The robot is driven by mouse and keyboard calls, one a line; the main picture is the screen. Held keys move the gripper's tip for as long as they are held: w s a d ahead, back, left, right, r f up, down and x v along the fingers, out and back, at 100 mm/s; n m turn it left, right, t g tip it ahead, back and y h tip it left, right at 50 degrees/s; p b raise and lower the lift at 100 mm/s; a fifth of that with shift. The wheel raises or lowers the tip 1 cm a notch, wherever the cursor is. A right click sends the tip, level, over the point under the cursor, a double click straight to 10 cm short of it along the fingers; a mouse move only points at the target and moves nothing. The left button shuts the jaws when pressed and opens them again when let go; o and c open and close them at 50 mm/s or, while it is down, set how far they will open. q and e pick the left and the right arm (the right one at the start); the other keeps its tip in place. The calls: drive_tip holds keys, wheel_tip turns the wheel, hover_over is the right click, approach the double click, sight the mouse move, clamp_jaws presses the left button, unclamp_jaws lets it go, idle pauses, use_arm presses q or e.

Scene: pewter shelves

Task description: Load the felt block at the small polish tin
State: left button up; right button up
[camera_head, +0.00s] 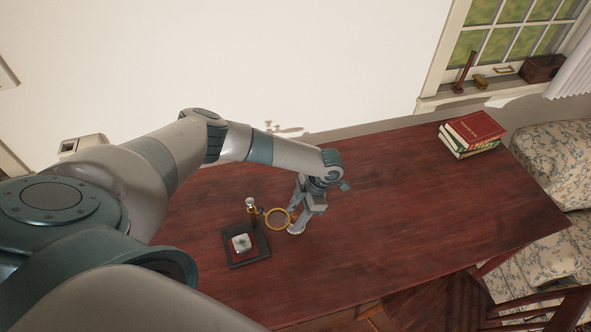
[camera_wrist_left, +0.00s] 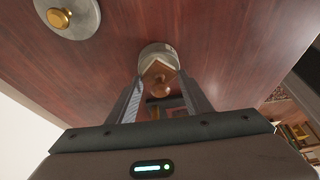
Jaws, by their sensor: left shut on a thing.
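My left gripper (camera_head: 300,218) points down over the middle of the desk. In the left wrist view its two fingers (camera_wrist_left: 162,90) are shut on a wooden block with a round knob, which I take to be the felt block (camera_wrist_left: 159,73). Its felt face is hidden. Just beyond the block is a pale round tin (camera_wrist_left: 157,50), apparently the polish tin. The block overlaps it in the picture, and I cannot tell whether they touch. In the head view the tin's pale rim shows below the fingers, and the block is hard to make out. My right gripper is not in view.
A brass-ringed magnifier (camera_head: 277,219) stands close left of the gripper, by a dark tray (camera_head: 235,262) with a red and white item. A grey disc with a brass knob (camera_wrist_left: 60,17) shows in the wrist view. Books (camera_head: 473,130) lie at the desk's far right; the right side is clear.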

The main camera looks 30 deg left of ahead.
sight(296, 213)
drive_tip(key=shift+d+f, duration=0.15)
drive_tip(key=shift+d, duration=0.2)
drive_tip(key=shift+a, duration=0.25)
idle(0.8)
